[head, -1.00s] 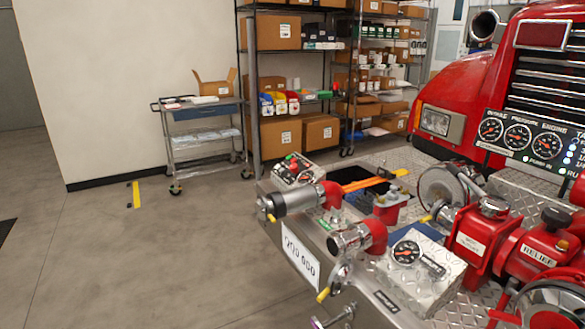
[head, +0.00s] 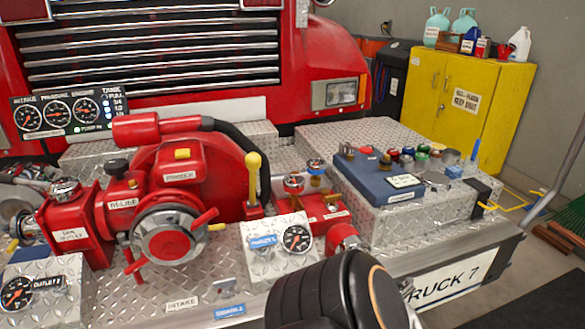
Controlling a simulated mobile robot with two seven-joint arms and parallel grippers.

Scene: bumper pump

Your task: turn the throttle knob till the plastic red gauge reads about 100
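I cannot tell for sure which part is the throttle knob. A yellow-topped upright handle (head: 254,175) stands right of the large red pump housing (head: 205,160). A small red-topped fitting (head: 293,183) may be the plastic red gauge; its reading is too small to make out. Neither gripper is in view; a black rounded part of my own arm fills the bottom centre and hides part of the bumper.
A gauge panel (head: 70,115) stands at the left. A dial (head: 298,238) sits on a metal box before the pump. A blue case (head: 378,180) with small coloured items lies on the right deck. A yellow cabinet (head: 470,100) stands behind at the right.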

